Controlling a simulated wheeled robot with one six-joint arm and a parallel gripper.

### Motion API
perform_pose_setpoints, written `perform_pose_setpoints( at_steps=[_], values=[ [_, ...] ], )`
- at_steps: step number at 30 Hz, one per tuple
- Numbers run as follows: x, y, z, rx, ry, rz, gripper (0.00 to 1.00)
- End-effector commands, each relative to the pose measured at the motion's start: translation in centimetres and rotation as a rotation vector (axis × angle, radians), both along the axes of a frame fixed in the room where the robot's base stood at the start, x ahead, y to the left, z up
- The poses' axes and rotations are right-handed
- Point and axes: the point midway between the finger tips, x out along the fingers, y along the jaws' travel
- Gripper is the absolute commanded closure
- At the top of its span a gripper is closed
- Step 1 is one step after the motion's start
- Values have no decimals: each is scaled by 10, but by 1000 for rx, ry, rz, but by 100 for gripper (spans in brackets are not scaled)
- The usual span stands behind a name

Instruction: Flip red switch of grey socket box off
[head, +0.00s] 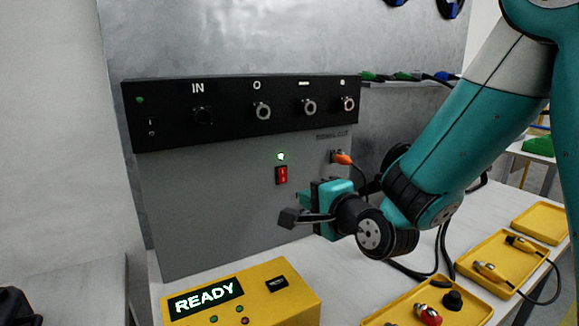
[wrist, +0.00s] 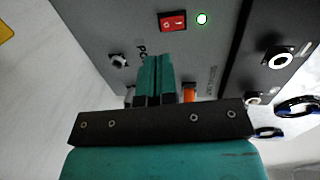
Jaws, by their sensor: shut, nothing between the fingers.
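The grey socket box (head: 215,205) stands upright on the table, with a black strip across its top. Its small red switch (head: 281,175) is on the front face, under a lit green lamp (head: 281,157). In the wrist view the red switch (wrist: 173,21) is at the top, beside the glowing lamp (wrist: 201,19). Which way the rocker is tipped is too small to tell. My gripper (head: 303,197) is below and right of the switch, in front of the panel. Its teal fingers (wrist: 155,62) are together and empty, pointing towards the panel, apart from the switch.
An orange plug (head: 343,158) with a black cable sits in the panel right of the switch. Round metal sockets (head: 262,111) line the black strip. A yellow box reading READY (head: 260,285) stands in front. Yellow trays (head: 500,262) with connectors lie at right.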

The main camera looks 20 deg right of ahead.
Motion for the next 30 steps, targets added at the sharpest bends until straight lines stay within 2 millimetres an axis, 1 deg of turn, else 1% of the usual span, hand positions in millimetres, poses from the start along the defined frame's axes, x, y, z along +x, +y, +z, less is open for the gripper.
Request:
perform_pose_setpoints(
  at_steps=[1, 8, 9, 18, 24, 30],
  values=[
    [2, -1, 6, 1, 7, -4, 100],
    [8, -7, 6, 11, 8, -45, 100],
    [16, -4, 5, 9, 4, -41, 100],
    [65, 6, -2, 8, 3, -39, 100],
    [86, 10, -8, 9, 2, -40, 100],
    [94, 11, -13, 11, 1, -40, 100]
  ],
)
